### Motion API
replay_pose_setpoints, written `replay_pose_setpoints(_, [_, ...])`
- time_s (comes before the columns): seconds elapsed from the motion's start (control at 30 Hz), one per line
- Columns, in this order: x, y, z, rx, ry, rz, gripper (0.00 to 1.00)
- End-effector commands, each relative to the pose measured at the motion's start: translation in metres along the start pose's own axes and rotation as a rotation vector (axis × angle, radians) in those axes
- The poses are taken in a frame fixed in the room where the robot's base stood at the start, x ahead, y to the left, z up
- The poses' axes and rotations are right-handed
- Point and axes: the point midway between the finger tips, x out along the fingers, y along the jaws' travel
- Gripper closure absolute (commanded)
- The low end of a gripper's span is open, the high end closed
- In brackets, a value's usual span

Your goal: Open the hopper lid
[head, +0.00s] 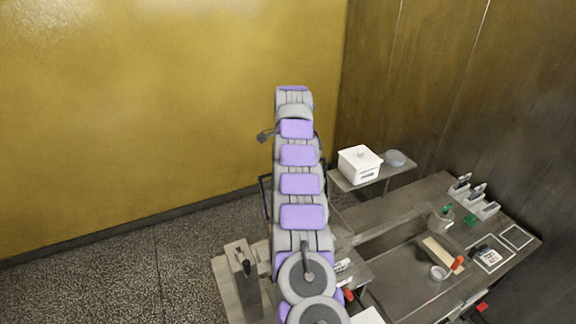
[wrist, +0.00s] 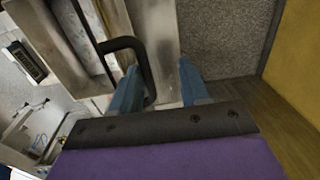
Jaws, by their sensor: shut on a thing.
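My gripper (wrist: 158,82) shows in the wrist view as two blue fingers. They are shut on a black bent handle (wrist: 129,44), whose near leg runs down between them beside the left finger. The fingers stand apart, and the exact contact is hard to see. The handle lies over a worn grey metal panel (wrist: 157,35); I cannot tell for sure whether that panel is the hopper lid. In the head view my arm covers the middle, so my gripper is hidden, and I cannot make out the hopper or its lid.
The metal workbench (head: 398,208) at right holds several small items, including a keypad device (head: 487,255). Speckled floor is open at left, before a yellow wall (head: 150,100).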

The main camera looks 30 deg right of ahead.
Motion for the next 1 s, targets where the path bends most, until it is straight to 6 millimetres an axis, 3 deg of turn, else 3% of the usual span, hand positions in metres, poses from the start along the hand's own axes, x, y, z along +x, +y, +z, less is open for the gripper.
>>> replay_pose_setpoints(0.5, [-0.06, 0.0, -0.001, -0.001, 0.001, -0.008, 0.62])
replay_pose_setpoints(1.0, [-0.064, 0.0, 0.0, -0.001, 0.001, -0.006, 0.62])
